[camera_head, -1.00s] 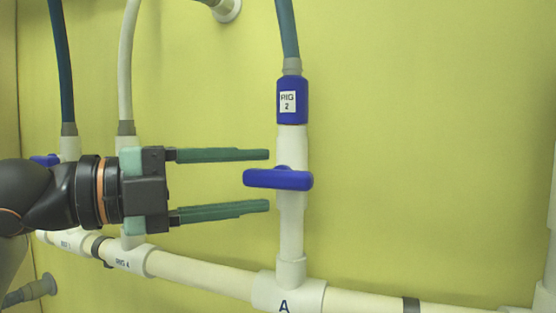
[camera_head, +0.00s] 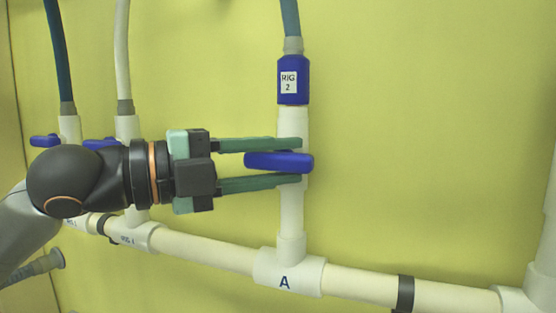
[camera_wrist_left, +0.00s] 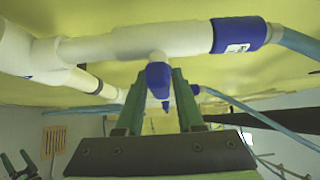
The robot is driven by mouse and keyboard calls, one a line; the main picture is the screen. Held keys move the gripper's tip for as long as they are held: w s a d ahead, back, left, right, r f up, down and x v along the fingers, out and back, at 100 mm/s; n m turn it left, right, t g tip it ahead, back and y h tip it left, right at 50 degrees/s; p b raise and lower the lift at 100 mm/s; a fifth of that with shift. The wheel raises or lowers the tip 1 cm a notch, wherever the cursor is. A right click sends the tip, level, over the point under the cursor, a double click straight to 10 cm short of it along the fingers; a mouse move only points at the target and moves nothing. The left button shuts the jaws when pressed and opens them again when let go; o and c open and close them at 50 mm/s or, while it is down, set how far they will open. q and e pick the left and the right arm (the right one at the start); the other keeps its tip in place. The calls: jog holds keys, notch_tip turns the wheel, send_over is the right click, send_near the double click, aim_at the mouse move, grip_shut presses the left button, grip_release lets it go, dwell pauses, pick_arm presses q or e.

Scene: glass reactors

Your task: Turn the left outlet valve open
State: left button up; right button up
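A valve with a blue handle (camera_head: 279,161) sits on the white vertical pipe (camera_head: 291,215) above the tee marked A (camera_head: 284,283). The handle lies across the pipe, almost level. My left gripper (camera_head: 300,162) comes from the left with one green finger above the handle and one below. In the left wrist view the handle (camera_wrist_left: 158,76) shows between the fingertips. What looks like my right gripper (camera_wrist_left: 17,163) shows in that view's lower left corner, its fingers apart, empty and far from the valve.
A blue fitting labelled RIG 2 (camera_head: 293,82) with a hose stands above the valve. Two more blue handles (camera_head: 45,140) (camera_head: 101,144) are at the left, behind my arm. A white horizontal pipe (camera_head: 205,252) runs below. The yellow panel right of the valve is clear.

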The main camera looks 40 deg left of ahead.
pick_arm(q)
grip_shut()
